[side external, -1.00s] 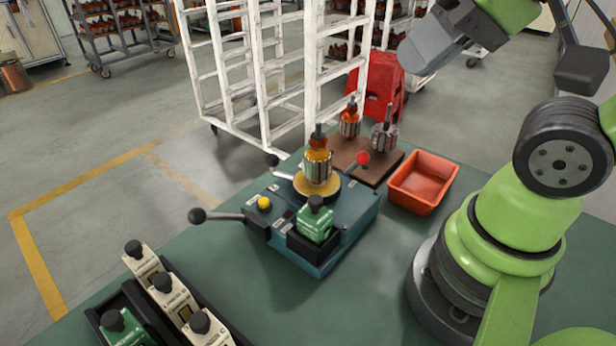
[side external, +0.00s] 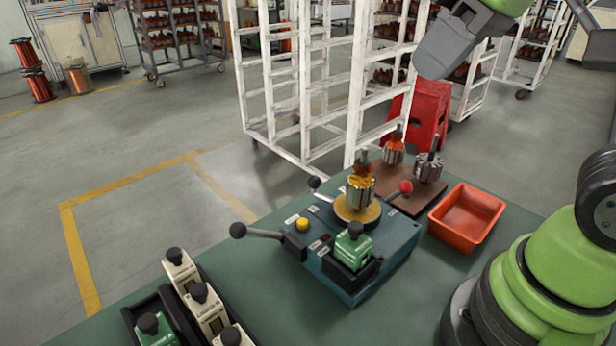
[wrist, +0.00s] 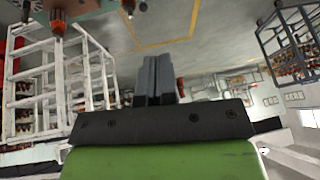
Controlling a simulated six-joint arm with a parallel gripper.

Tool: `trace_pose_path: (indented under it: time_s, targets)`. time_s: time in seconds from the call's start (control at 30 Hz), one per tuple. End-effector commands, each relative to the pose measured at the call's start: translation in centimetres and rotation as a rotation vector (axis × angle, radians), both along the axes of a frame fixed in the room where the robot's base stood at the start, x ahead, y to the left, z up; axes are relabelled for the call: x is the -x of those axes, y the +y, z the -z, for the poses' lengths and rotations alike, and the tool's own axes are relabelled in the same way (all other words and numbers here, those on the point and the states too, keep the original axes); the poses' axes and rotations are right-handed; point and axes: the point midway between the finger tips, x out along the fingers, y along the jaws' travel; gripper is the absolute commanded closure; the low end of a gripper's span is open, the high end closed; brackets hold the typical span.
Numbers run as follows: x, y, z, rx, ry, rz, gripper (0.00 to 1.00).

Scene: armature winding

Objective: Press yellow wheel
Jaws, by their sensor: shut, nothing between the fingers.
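A blue winding machine (side external: 385,250) stands on the green table. On it a flat yellow wheel (side external: 354,211) lies under an upright armature (side external: 361,190) with a copper-coloured top. A small round yellow button (side external: 302,224) sits on the machine's left front. A green block with a black knob (side external: 350,249) sits in a holder at its front. My gripper (side external: 432,62) is high at the upper right, well above and apart from the machine. In the wrist view its grey fingers (wrist: 160,80) are together and empty. The yellow wheel does not show clearly there.
A lever with a black ball (side external: 238,230) sticks out left of the machine. A red-knobbed lever (side external: 405,187), two armatures on a brown board (side external: 402,200) and an orange tray (side external: 467,215) stand behind and right. Knobbed blocks (side external: 200,293) fill a black rack at front left.

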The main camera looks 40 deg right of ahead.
Motion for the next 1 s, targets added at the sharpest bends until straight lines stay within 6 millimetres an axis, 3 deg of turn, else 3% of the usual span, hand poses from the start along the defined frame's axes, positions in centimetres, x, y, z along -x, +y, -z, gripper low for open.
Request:
trace_pose_path:
  time_s: [0.17,0.37,0.7,1.0]
  targets:
    - [-4.4,1.0,-0.1,0.163,0.091,-0.268,1.00]
    - [-9.1,2.4,1.1,0.327,0.187,-0.563,1.00]
    - [-15.9,6.0,6.6,0.555,0.361,-1.052,1.00]
    - [-18.5,8.5,11.6,0.665,0.477,-1.348,1.00]
